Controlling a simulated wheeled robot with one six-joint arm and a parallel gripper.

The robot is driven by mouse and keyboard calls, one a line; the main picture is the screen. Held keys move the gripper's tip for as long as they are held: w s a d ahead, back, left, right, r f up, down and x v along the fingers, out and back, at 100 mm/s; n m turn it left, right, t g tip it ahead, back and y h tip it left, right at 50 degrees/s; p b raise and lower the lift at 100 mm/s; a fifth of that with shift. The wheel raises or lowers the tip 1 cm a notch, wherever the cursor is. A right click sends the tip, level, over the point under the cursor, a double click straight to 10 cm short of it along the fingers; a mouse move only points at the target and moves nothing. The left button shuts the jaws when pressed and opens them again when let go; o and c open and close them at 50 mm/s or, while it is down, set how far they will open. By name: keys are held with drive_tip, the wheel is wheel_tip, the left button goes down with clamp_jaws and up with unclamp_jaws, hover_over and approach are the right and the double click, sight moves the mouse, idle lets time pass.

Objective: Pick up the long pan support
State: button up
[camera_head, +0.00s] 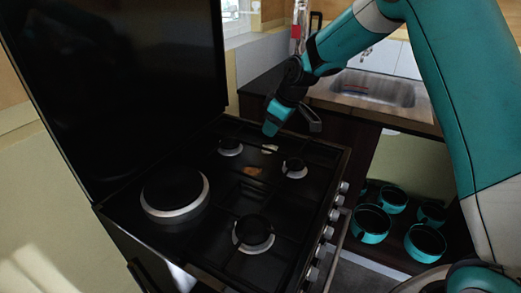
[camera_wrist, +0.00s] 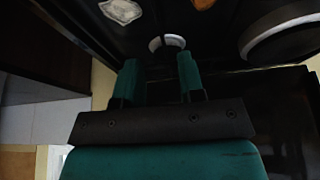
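The black stove top (camera_head: 215,215) has thin dark bars across it. I cannot clearly pick out the long pan support from the black surface, in either view. My gripper (camera_head: 292,124) is above the far right part of the stove top, pointing down. In the wrist view my gripper (camera_wrist: 158,72) shows two teal fingers spread apart, with no object visible between them. A small burner with a pale ring (camera_wrist: 167,41) shows just beyond the fingertips, and a larger ring (camera_wrist: 280,40) lies to its right.
A pale scrap (camera_head: 269,148) and a brown scrap (camera_head: 252,171) lie between the burners. A tall black panel (camera_head: 125,80) stands along the stove's left side. Knobs (camera_head: 328,232) line its right edge. A counter with a sink (camera_head: 373,88) and a shelf of teal pots (camera_head: 370,223) are right.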

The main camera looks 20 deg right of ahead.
drive_tip(key=p+x, duration=0.2)
drive_tip(key=x, duration=0.9)
drive_tip(key=shift+w+a+f, duration=0.1)
drive_tip(key=shift+w, duration=0.05)
drive_tip(key=shift+c, duration=0.4)
clamp_jaws()
drive_tip(key=shift+w, duration=0.1)
idle(0.6)
